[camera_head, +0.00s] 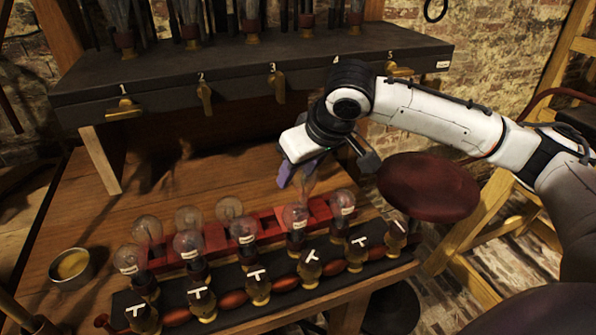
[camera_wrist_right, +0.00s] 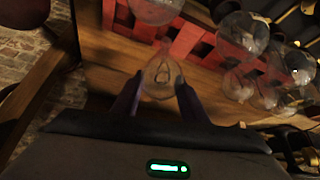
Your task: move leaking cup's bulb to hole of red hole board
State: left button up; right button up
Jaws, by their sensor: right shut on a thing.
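My right gripper (camera_head: 300,178) has purple fingers and hangs over the right part of the bench. It is shut on a clear glass bulb (camera_wrist_right: 162,74), seen between the fingers (camera_wrist_right: 157,98) in the right wrist view. In the head view this bulb is faint. The red hole board (camera_head: 216,237) lies behind the front row of bulbs, partly hidden by them; it also shows in the right wrist view (camera_wrist_right: 188,38), just beyond the held bulb. The held bulb looks apart from the board. I cannot tell which cup is leaking. My left gripper is not in view.
Labelled bulbs (camera_head: 187,243) stand in a front row, with T-handled taps (camera_head: 202,302) before them. More clear bulbs (camera_head: 229,209) stand behind. A dark numbered shelf (camera_head: 235,77) overhangs the back. A metal bowl (camera_head: 71,267) sits left. A red round stool seat (camera_head: 428,187) is at right.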

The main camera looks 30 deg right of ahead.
dwell(0.3)
jog(key=shift+f, duration=0.5)
jog(key=shift+f+p, duration=0.25)
jog(key=shift+p, duration=0.05)
dwell(0.3)
jog(key=shift+f, duration=0.3)
jog(key=shift+f, duration=0.6)
dwell(0.4)
jog(key=o, duration=1.2)
